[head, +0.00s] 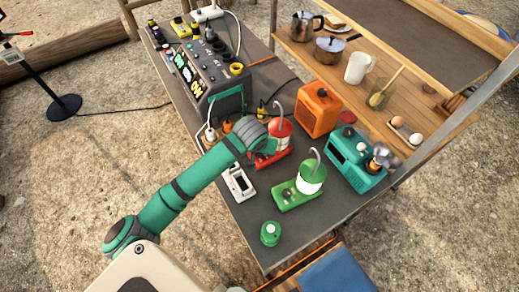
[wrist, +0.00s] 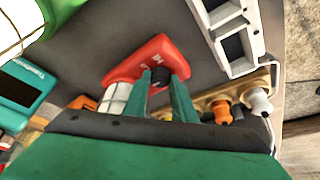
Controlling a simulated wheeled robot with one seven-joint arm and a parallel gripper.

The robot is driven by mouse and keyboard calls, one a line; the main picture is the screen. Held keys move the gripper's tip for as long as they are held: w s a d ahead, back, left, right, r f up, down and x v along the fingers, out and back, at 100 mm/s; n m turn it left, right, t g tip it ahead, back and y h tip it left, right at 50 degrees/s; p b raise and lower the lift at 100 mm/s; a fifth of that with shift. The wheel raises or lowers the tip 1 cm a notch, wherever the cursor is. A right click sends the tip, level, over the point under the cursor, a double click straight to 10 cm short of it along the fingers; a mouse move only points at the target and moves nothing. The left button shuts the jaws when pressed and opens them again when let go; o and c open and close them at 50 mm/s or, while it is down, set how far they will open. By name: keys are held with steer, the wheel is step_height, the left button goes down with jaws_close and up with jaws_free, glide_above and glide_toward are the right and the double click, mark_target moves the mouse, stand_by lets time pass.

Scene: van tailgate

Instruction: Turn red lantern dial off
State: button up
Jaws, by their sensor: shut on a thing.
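The red lantern (head: 282,128) stands on the grey tabletop, with a red base and a white globe. My arm and gripper hide part of it in the head view. In the wrist view its red base (wrist: 140,63) lies ahead of my gripper, and the pale globe (wrist: 117,98) is partly hidden behind the left finger. My gripper (wrist: 162,78) has its two green fingers on either side of the small black dial (wrist: 160,75) and is shut on it. The dial's exact setting cannot be read. In the head view my gripper (head: 265,150) reaches down at the lantern base.
A green lantern (head: 311,178) and a white switch box (head: 239,182) stand close by. An orange box (head: 317,110) and a teal machine (head: 355,163) are to the right. A power station (head: 196,77) stands behind. A green canister (head: 270,233) is near the front edge.

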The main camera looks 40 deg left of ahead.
steer(key=o, duration=0.7)
steer(key=shift+o, duration=0.2)
steer(key=v, duration=1)
steer(key=shift+s+r, duration=0.2)
steer(key=shift+r, duration=0.15)
